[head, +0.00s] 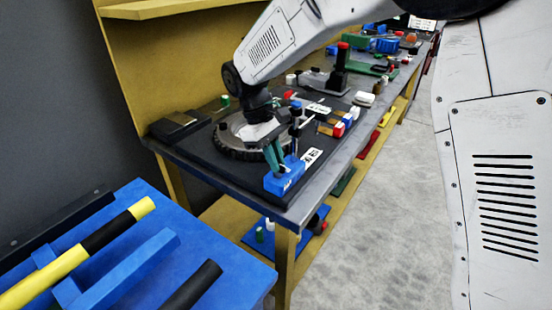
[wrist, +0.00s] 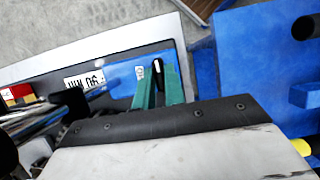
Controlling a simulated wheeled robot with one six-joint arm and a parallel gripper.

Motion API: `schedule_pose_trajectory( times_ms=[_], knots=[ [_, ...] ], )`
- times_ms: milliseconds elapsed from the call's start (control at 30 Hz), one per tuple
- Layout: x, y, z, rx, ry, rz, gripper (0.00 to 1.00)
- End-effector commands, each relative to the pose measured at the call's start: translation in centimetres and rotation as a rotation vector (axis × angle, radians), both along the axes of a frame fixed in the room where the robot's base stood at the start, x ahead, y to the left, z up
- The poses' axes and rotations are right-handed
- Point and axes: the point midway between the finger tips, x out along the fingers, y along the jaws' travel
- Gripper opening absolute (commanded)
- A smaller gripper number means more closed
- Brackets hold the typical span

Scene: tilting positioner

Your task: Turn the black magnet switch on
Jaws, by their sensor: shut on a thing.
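The black magnet switch (wrist: 157,68) is a small black knob with a white line on it, seen in the wrist view. It sits on a blue block (wrist: 122,86) near the table's corner; the block also shows in the head view (head: 286,181). My gripper (wrist: 158,80) has green fingers, one on each side of the knob, and is shut on it. In the head view my gripper (head: 274,162) points down at the block, and the knob cannot be made out there. The lower part of the knob is hidden between the fingers.
A round toothed disc (head: 228,138) stands just behind the block on a dark plate. A white label (wrist: 85,81) lies beside the block. A blue table (head: 225,262) with yellow-black bars is at the front left. Several small parts crowd the bench further back.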

Motion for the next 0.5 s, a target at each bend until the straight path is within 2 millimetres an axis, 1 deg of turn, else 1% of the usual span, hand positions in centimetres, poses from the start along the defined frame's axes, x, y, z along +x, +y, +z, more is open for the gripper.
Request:
schedule_pose_trajectory(
  times_ms=[200, 233, 267, 300, 500],
  knots=[
    [-0.01, 0.02, 0.01, 0.0, 0.0, 0.001, 0.0],
    [-0.02, 0.03, 0.01, 0.0, 0.0, 0.001, 0.14],
    [-0.02, 0.03, 0.01, 0.0, 0.0, 0.001, 0.23],
    [-0.01, 0.02, 0.01, 0.0, 0.0, 0.001, 0.34],
    [-0.01, 0.01, 0.0, 0.0, 0.0, 0.001, 0.34]
  ],
)
